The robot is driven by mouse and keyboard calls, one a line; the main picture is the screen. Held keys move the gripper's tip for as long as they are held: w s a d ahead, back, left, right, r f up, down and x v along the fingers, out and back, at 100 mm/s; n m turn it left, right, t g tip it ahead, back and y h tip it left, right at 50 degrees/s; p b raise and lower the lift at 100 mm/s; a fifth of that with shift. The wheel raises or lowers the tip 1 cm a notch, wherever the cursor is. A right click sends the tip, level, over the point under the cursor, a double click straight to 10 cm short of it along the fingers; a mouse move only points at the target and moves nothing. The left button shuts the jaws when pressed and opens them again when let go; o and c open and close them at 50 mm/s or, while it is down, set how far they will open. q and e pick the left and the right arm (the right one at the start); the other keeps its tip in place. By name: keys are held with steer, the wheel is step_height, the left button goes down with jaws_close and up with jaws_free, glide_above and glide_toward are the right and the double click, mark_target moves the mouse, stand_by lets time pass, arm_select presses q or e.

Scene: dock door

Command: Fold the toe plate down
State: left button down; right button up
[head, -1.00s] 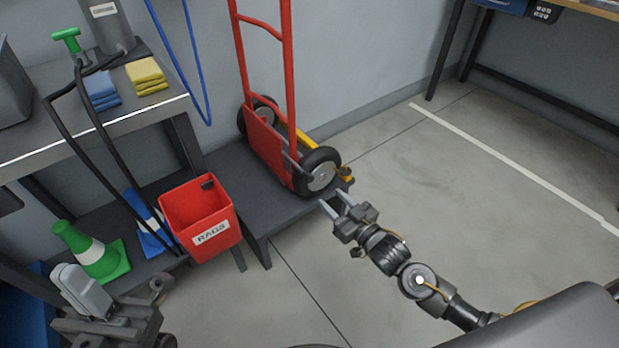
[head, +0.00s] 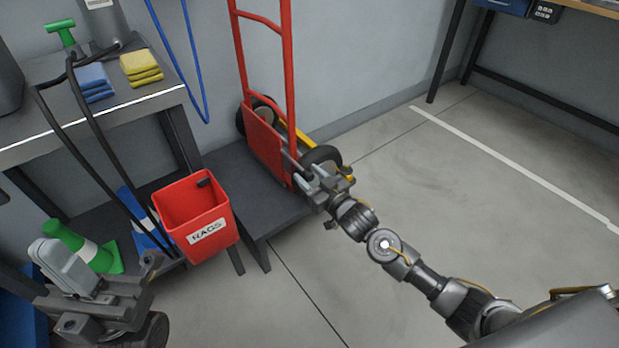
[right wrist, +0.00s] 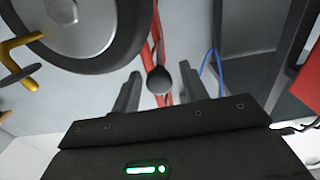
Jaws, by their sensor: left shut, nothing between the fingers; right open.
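The red toe plate (head: 266,142) stands folded up against the lower frame of the red hand truck (head: 288,70), which stands upright on a low dark platform. My right gripper (head: 308,174) is at the truck's lower right side, by the wheel, and covers part of it. In the right wrist view, its open fingers (right wrist: 158,92) stand on either side of a round black knob (right wrist: 158,79). I cannot tell whether they touch it. The wheel (right wrist: 85,25) fills the upper left there. My left gripper (head: 62,258) is shut and empty at the lower left, away from the truck.
A red rags bin (head: 190,205) stands left of the platform (head: 262,212). A green cone (head: 78,243) and black curved handles are near my left gripper. A shelf (head: 110,112) holds blue and yellow cloths. The floor to the right is clear.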

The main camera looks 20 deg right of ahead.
steer(key=shift+c, duration=0.3)
jaws_close()
